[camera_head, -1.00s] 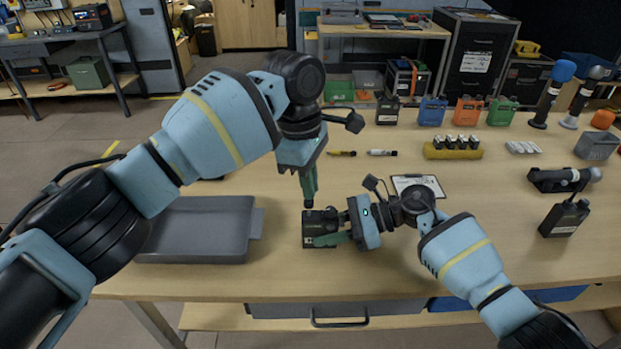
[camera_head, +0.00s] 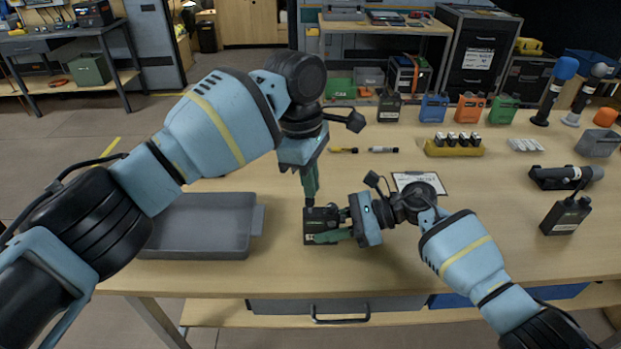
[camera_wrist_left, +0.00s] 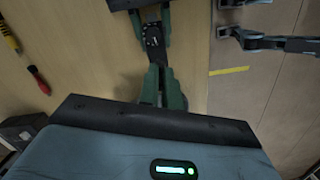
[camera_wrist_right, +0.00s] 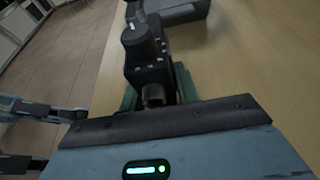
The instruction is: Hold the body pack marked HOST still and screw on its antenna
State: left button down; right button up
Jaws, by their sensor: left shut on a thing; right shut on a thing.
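The pack also shows in the right wrist view (camera_wrist_right: 150,70) and the left wrist view (camera_wrist_left: 153,40). My left gripper (camera_head: 310,184) points straight down over the pack's left end, shut on the antenna (camera_head: 308,202), of which only a short dark tip shows below the fingers. The tip is at the pack's top; I cannot tell whether it touches. The HOST marking is not readable.
A grey tray (camera_head: 205,251) stands left of the pack. Blue (camera_head: 433,108), orange (camera_head: 468,108) and green (camera_head: 502,109) packs line the back. A black pack (camera_head: 565,217) stands at the right. A clipboard (camera_head: 432,183) lies behind my right wrist. The table's front edge is clear.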

pick_arm(q)
jog(key=shift+f, duration=0.85)
dwell(2.7)
jog(key=shift+m, duration=2.1)
jog(key=m, duration=0.3)
jog(key=shift+m+g+y, duration=0.3)
jog(key=shift+m, duration=0.1)
